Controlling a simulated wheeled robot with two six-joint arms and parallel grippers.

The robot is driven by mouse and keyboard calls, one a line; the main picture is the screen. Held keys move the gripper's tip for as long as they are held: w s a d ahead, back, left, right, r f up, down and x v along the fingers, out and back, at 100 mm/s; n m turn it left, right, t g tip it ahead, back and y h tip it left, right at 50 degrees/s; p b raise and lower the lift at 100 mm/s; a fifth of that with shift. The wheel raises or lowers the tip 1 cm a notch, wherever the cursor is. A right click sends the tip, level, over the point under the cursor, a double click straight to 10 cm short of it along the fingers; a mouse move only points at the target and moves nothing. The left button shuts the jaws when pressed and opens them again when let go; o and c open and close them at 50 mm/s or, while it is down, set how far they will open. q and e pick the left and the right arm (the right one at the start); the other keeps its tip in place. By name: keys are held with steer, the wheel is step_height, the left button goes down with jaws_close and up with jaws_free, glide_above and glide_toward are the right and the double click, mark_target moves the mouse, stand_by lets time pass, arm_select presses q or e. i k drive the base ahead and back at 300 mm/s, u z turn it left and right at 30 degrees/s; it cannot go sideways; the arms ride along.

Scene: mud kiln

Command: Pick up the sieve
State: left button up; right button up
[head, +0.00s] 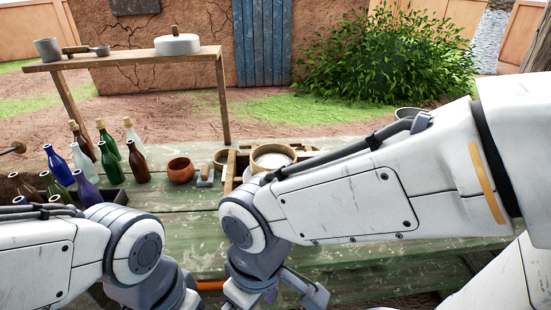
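A round, wood-rimmed thing with a pale inside (272,158), which looks like the sieve, rests on a wooden frame on the green table, partly hidden by my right arm. My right arm reaches in from the right across the table, and its gripper (275,294) is at the bottom edge, nearer to me than the sieve and apart from it. The gripper's fingertips are partly cut off, so its opening is unclear. My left arm comes in at the lower left; its gripper is below the picture.
Several coloured bottles (109,159) stand at the left of the green table (190,230). A brown-orange pot (181,170) and a small block-like tool (205,176) lie between them and the sieve. A wooden bench (130,57) stands behind. The table's front middle is partly bare.

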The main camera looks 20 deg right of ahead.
mark_target(291, 160)
steer(key=z, duration=2.55)
steer(key=i, duration=1.15)
steer(key=u, duration=0.65)
